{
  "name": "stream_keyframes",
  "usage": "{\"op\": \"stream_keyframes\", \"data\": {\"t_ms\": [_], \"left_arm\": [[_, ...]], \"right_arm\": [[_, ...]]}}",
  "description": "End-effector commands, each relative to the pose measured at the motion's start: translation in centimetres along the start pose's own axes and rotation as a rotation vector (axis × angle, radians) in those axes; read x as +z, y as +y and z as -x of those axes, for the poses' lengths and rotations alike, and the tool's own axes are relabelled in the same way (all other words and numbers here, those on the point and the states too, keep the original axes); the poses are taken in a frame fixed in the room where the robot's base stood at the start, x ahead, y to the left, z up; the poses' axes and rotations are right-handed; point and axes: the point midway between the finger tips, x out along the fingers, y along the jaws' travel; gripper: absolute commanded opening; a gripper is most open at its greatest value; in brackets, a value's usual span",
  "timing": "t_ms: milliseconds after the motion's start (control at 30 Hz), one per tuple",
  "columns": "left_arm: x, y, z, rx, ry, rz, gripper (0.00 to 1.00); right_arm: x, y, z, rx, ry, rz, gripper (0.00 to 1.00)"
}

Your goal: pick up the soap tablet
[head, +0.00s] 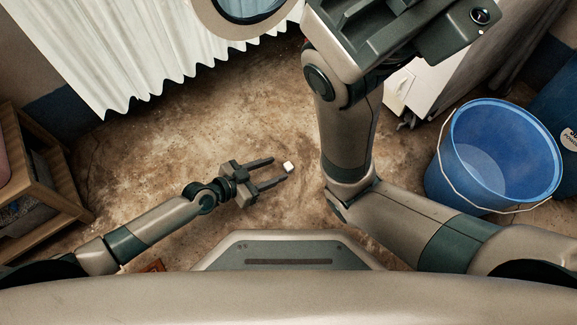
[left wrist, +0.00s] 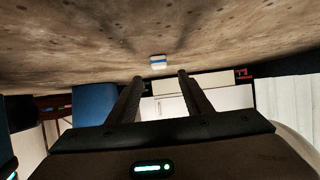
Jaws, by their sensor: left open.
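The soap tablet (head: 289,168) is a small white block on the stained brown floor in the head view. In the left wrist view the tablet (left wrist: 158,62) shows a blue band, and the picture is upside down with the floor at the top. My left gripper (head: 279,169) is open and empty, its two fingers pointing at the tablet. The tablet lies just past the fingertips, roughly in line with the gap between them. My right arm rises large and close to the head camera; its hand (head: 400,35) is at the top edge and its fingertips are not clearly visible.
A blue bucket (head: 492,155) with a wire handle stands at the right. A wooden shelf (head: 50,180) is at the left. A pleated white curtain (head: 150,45) hangs at the top left, and a white cabinet (head: 440,75) stands behind my right arm. The floor around the tablet is clear.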

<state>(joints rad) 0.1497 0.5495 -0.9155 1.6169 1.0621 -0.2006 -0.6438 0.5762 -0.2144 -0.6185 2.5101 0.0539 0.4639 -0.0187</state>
Motion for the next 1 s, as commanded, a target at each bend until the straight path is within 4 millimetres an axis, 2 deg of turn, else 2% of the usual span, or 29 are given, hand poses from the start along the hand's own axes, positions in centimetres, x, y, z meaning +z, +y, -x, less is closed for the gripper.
{"op": "stream_keyframes", "data": {"t_ms": [300, 500, 1000], "left_arm": [[0.8, 0.1, -3.3, 0.0, 0.002, 0.003, 0.46], [0.6, 0.0, -5.0, -0.001, 0.001, 0.0, 0.46], [0.5, 0.0, -5.1, 0.0, 0.0, 0.0, 0.46]], "right_arm": [[-0.7, -0.3, 1.5, -0.007, 0.0, -0.003, 0.31], [-0.7, -0.3, 1.2, -0.014, 0.006, -0.004, 0.31], [-0.8, -0.5, 0.8, -0.011, 0.016, -0.012, 0.31]]}}
